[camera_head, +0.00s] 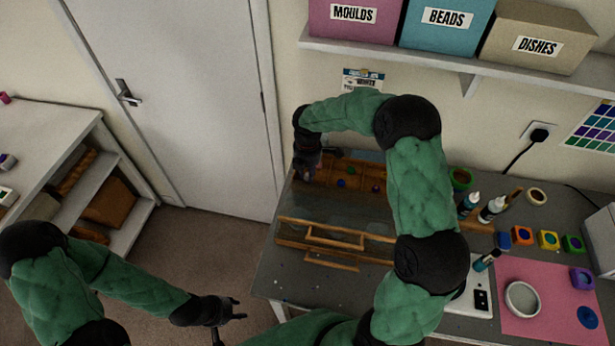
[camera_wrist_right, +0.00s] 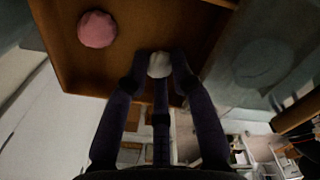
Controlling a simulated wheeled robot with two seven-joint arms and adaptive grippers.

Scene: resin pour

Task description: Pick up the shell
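The pale, whitish shell (camera_wrist_right: 159,65) shows in the right wrist view, between the fingertips of my right gripper (camera_wrist_right: 162,72). The fingers converge and appear to touch it on both sides. Behind it is the brown wooden tray (camera_wrist_right: 125,62). In the head view my right gripper (camera_head: 312,170) is at the left end of the wooden tray (camera_head: 372,172) at the back of the bench, and the shell cannot be made out there. My left gripper (camera_head: 238,308) is empty, its fingers spread, over the floor left of the bench.
A pink round piece (camera_wrist_right: 97,29) lies in the tray. A wooden frame (camera_head: 335,238) stands in front of the tray. Bottles (camera_head: 491,209), paint pots (camera_head: 548,240) and a pink mat (camera_head: 548,315) occupy the bench's right. A shelf (camera_head: 440,62) with boxes hangs above.

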